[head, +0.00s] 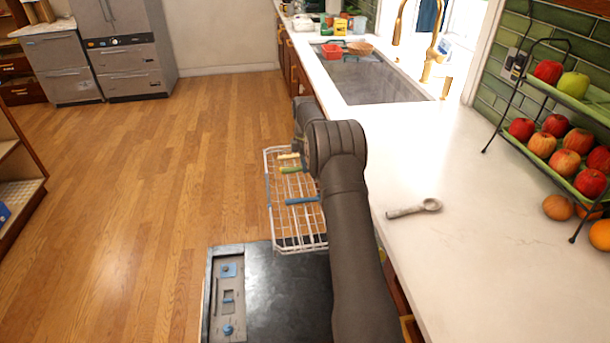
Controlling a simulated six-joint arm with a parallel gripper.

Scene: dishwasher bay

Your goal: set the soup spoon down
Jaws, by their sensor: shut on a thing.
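A grey spoon-like utensil with a thick handle and a round bowl (415,209) lies on the white countertop (460,260), right of my arm. I cannot tell whether it is the soup spoon. My dark arm rises from the bottom edge and bends over the right side of a white wire rack (273,205). My gripper is hidden behind my own arm links, so its jaws and anything in them do not show. No other spoon can be made out.
The open dishwasher door (285,290) lies below the rack, which shows yellow, green and blue pieces. A sink (375,80) is set into the counter farther back. A tiered fruit stand (540,135) and loose oranges stand at right. Counter around the utensil is clear.

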